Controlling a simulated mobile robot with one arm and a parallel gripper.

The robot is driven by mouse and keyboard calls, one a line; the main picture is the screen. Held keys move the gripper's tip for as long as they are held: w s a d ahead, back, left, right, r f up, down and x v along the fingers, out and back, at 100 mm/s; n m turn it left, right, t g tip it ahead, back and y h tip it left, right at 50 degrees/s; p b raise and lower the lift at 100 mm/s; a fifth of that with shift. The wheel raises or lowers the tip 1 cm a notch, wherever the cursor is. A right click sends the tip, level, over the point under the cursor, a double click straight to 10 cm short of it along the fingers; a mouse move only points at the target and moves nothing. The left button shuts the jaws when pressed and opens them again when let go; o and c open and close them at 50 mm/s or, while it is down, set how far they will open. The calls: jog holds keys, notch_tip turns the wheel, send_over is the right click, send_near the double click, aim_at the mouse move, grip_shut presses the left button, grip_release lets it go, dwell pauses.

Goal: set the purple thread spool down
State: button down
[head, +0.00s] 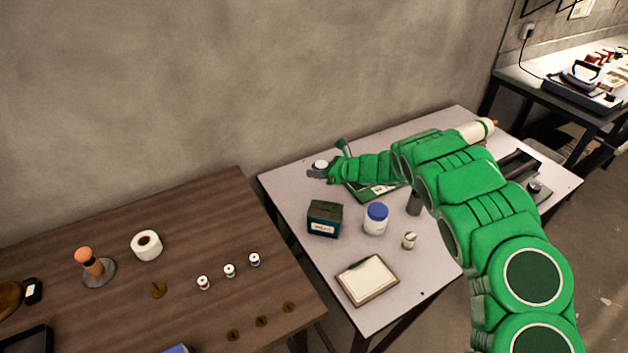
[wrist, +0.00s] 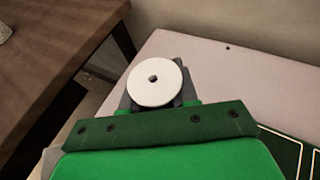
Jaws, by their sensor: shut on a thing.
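My gripper (head: 322,172) is over the far left part of the pale table (head: 288,190). It is shut on a spool (wrist: 155,83), whose round white end with a dark centre hole faces the wrist camera. The white end of the spool also shows small in the head view (head: 320,164). The purple thread is hidden below that end in the wrist view. I cannot tell whether the spool touches the tabletop. The fingers are mostly hidden under the spool's end and the green wrist body.
On the pale table stand a dark green box (head: 324,218), a blue-lidded jar (head: 376,219), a small pale item (head: 409,240) and a framed board (head: 367,280). The brown table (head: 200,215) is to the left, across a gap.

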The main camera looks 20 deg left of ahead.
aim_at(314, 185)
jog(key=w+f, duration=0.1)
jog(key=w+a+f, duration=0.1)
jog(key=f, duration=0.1)
jog(key=shift+w, duration=0.15)
jog(key=shift+w+a+f, duration=0.4)
jog(key=shift+w+f, duration=0.35)
jog(key=shift+f, duration=0.1)
jog(key=shift+w+a+f, duration=0.35)
jog(key=shift+w+f, duration=0.35)
jog(key=shift+f, duration=1.7)
jog(key=c, duration=0.9)
grip_release()
jog(key=shift+f, duration=0.15)
jog(key=shift+o, duration=0.2)
